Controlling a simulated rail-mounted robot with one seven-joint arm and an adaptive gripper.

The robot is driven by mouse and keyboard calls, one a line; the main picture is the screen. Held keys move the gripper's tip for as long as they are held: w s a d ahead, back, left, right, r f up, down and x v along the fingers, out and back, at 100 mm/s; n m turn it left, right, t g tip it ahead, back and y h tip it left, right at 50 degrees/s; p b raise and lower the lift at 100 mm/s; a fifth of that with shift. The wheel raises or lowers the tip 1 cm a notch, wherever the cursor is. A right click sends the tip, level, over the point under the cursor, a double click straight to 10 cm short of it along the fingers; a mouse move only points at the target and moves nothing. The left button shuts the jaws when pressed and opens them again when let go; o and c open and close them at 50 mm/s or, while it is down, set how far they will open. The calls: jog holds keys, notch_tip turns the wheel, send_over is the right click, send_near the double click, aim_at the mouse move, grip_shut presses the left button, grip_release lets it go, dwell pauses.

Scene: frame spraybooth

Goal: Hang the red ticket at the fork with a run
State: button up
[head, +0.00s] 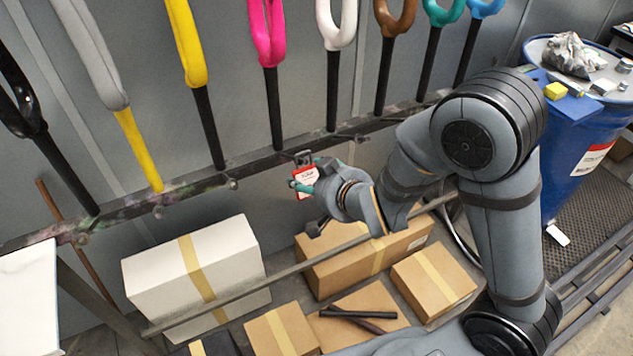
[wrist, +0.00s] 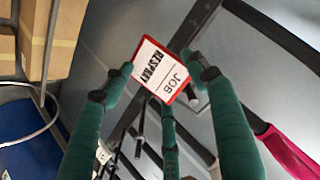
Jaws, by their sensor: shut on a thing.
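The red ticket (head: 305,177) is a small red-edged card with a white face. In the wrist view the ticket (wrist: 160,69) reads "JOB RESPRAY". My gripper (head: 299,185) is shut on it with teal fingers, and holds it just in front of the dark rail (head: 248,160), below the pink fork. Coloured forks stand in a row along the rail: black (head: 18,95), grey (head: 85,50), yellow (head: 186,40), pink (head: 266,35), white (head: 337,22), brown (head: 395,15), teal (head: 441,10) and blue (head: 485,8). I cannot make out a run on any fork.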

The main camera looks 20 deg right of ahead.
aim_at(311, 183)
jog(key=shift+w, duration=0.3)
jog(key=shift+w+a+f, duration=0.1)
jog(key=shift+w+f, duration=0.15)
jog(key=shift+f, duration=0.05)
jog(key=f+b, duration=0.1)
jog(key=w+f+b, duration=0.1)
jog(key=b, duration=0.1)
jog(key=shift+a, duration=0.1)
jog(key=shift+f+b, duration=0.1)
jog(key=shift+b, duration=0.2)
jog(key=o, duration=1.1)
